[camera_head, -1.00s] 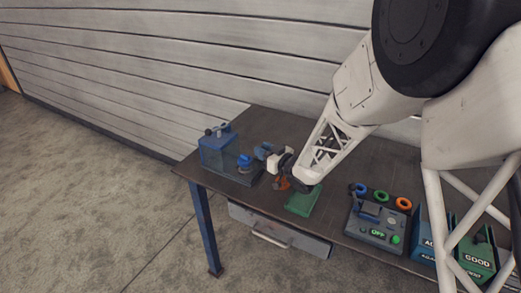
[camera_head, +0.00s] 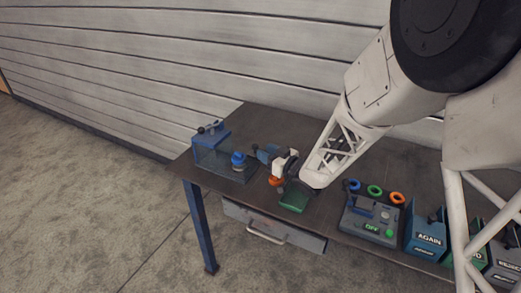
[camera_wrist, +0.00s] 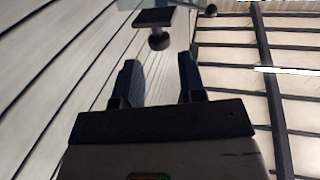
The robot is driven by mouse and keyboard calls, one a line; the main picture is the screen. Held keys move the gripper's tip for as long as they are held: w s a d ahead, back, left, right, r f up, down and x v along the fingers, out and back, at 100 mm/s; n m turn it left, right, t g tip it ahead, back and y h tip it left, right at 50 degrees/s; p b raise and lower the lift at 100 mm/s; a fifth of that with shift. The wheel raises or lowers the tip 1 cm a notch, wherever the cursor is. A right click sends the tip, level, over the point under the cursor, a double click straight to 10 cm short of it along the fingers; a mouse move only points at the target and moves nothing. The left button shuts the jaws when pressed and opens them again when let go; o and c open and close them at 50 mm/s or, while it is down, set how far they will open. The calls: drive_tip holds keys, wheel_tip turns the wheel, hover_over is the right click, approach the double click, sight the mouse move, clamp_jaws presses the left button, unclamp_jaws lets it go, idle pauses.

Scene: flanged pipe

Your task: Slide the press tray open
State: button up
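The press (camera_head: 211,140) is a blue unit with a clear-looking grey front, at the left end of the table. A blue round part (camera_head: 238,158) sits at its right front side. I cannot make out the tray's handle or whether the tray is in or out. My gripper (camera_head: 262,152) is just right of the press, its fingers pointing toward it, apart from it as far as I can tell. In the wrist view my gripper (camera_wrist: 159,80) has its two dark fingers spread, with nothing between them. A dark round knob (camera_wrist: 159,40) under a dark plate shows beyond the fingertips.
A green pad (camera_head: 293,199) and an orange part (camera_head: 275,181) lie beneath my wrist. A control box (camera_head: 371,219) with coloured rings behind it stands to the right, then a blue AGAIN bin (camera_head: 428,240). A drawer (camera_head: 270,230) hangs under the dark table (camera_head: 240,113).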

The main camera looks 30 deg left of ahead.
drive_tip(key=shift+v, duration=1.5)
drive_tip(key=shift+r, duration=0.1)
wheel_tip(320, 180, up, 12)
idle(0.6)
idle(0.4)
drive_tip(key=s+d, duration=1)
drive_tip(key=s, duration=0.2)
drive_tip(key=shift+s, duration=0.3)
idle(0.6)
